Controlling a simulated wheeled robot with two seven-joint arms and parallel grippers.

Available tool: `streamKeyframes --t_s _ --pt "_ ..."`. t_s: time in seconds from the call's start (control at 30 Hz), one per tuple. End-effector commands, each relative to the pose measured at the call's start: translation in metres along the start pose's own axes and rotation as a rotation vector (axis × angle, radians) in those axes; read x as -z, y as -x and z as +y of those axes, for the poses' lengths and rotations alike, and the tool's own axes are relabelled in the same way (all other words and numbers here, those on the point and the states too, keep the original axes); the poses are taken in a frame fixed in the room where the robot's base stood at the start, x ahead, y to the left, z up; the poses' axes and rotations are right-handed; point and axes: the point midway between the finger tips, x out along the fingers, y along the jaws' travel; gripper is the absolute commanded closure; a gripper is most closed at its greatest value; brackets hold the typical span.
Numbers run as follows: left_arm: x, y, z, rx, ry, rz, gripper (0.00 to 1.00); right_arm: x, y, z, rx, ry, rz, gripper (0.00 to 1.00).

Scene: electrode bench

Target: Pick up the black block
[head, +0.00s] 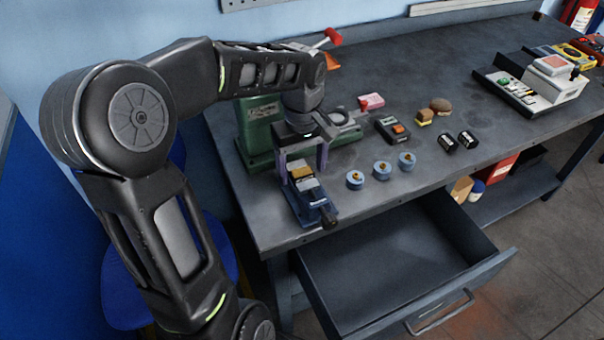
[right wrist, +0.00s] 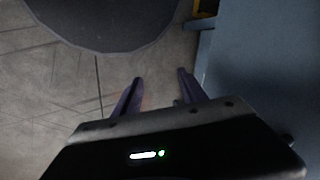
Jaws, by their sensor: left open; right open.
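My left gripper (head: 303,164) is open, pointing down over a small blue vise (head: 318,208) at the bench's near left. Its fingers stand on either side of the vise's upper part, where a tan piece and light grey pieces show; contact cannot be told. A dark, boxy block with an orange top part (head: 392,129) lies right of the gripper, apart from it. No plain black block shows clearly; two black cylinders (head: 447,143) (head: 468,139) lie farther right. My right gripper (right wrist: 160,92) is open and empty in the right wrist view, above the floor.
Three blue round pieces (head: 382,170) stand in a row right of the vise. A green machine (head: 258,125) stands behind it. An open, empty drawer (head: 390,265) juts out below the bench (head: 375,75). A white instrument (head: 535,95) sits at the far right.

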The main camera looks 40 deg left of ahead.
Motion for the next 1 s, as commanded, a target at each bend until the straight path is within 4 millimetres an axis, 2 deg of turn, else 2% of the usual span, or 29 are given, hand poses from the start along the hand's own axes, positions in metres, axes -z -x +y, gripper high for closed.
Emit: streamKeyframes --t_s 0.07,0.9,1.0 --pt "0.0000 0.0001 0.0000 0.000 0.000 0.000 0.29 0.0000 0.0000 0.0000 0.000 0.000 0.000 0.51" --pt "0.0000 0.0001 -0.0001 0.000 0.000 0.000 0.98 0.0000 0.0000 0.0000 0.000 0.000 0.000 0.51" --pt "0.0000 0.0001 -0.0001 0.000 0.000 0.000 1.00 0.0000 0.0000 0.0000 0.000 0.000 0.000 0.51"
